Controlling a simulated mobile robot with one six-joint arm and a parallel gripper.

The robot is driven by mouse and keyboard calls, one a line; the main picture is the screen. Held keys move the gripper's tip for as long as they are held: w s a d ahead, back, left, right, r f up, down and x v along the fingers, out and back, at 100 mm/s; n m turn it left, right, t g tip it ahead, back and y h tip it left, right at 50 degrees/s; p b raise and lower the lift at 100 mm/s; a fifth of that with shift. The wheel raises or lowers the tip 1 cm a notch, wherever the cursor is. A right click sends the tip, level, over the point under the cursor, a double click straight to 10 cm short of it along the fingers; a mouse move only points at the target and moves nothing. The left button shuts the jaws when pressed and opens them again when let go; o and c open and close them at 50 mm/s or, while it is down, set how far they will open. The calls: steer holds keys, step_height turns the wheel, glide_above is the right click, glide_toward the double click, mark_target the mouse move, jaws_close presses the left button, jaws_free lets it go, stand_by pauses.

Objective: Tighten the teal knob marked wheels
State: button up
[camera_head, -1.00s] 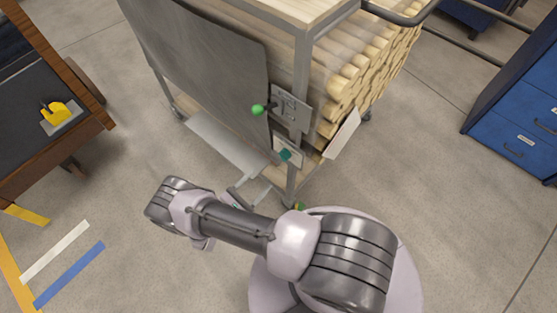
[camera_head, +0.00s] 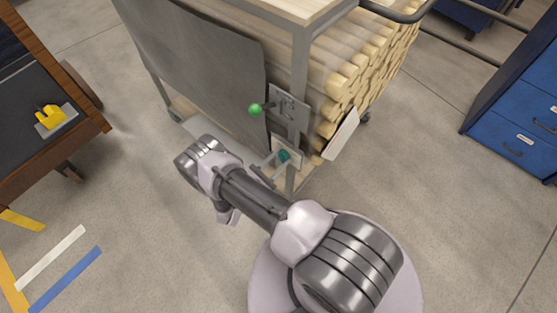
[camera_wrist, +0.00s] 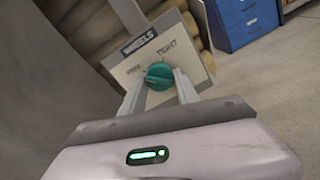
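The teal knob (camera_wrist: 158,77) sits on a pale plate (camera_wrist: 187,48) whose label reads WHEELS. TIGHT is printed at the upper right of the knob, and a blurred word is at its left. The knob also shows low on the cart's corner post in the head view (camera_head: 284,155). My gripper (camera_head: 272,168) is open in front of the plate. In the wrist view its two fingers stand either side of the knob, with gaps showing. I cannot tell whether the fingertips reach around the knob.
A green-balled lever (camera_head: 256,110) sticks out above the knob. The cart's grey side panel (camera_head: 205,75) is at its left, and stacked wood rods (camera_head: 350,80) and a tilted white card (camera_head: 341,134) at its right. A blue cabinet (camera_head: 520,110) stands far right.

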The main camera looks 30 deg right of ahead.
jaws_close()
steer(key=shift+w+r+m+b, duration=0.1)
steer(key=shift+m+b, duration=0.1)
steer(key=shift+m, duration=4.3)
steer(key=shift+r+m+b, duration=0.1)
steer(key=shift+m+b, duration=0.05)
steer(key=shift+m, duration=4.35)
steer(key=o, duration=0.8)
jaws_free()
